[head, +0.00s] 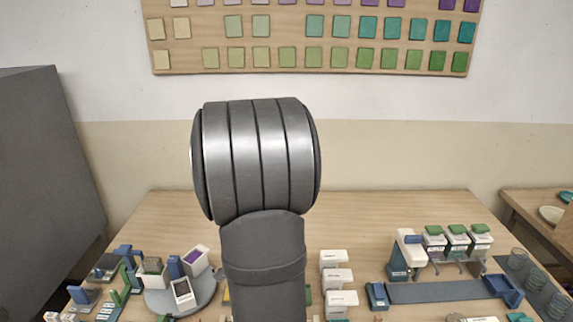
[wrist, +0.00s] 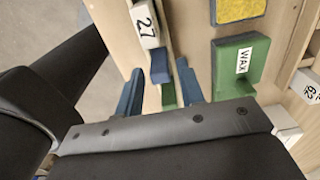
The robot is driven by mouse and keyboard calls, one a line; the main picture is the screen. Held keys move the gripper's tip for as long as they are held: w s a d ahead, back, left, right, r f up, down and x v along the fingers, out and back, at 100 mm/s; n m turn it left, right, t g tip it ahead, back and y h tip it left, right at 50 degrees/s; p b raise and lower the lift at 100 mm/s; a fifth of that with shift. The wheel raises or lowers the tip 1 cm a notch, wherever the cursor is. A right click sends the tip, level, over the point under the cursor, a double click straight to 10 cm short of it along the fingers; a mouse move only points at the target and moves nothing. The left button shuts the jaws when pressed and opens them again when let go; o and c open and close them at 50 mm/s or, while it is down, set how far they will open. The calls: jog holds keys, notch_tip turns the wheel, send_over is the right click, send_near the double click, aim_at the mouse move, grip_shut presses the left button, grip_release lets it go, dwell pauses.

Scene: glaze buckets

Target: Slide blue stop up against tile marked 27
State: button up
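In the wrist view, the white tile marked 27 (wrist: 145,22) is at the top, on a pale wooden rail. The blue stop (wrist: 160,68) lies just below it in the picture, with a green piece under its lower end. I cannot tell whether the stop and tile touch. My gripper (wrist: 159,74) has two blue fingers, one on each side of the stop, with gaps showing, so it is open. In the head view my arm hides the gripper, and I cannot pick out the stop or tile 27.
A green block labelled WAX (wrist: 243,63) and a yellow pad (wrist: 238,8) lie right of the rail. In the head view, a grey turntable (head: 165,301) with small containers stands left.

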grip_shut()
jog(key=shift+a, duration=2.15)
jog(key=shift+o, duration=0.3)
grip_release()
jog(key=shift+r, duration=3.55)
jog(key=shift+f, duration=0.1)
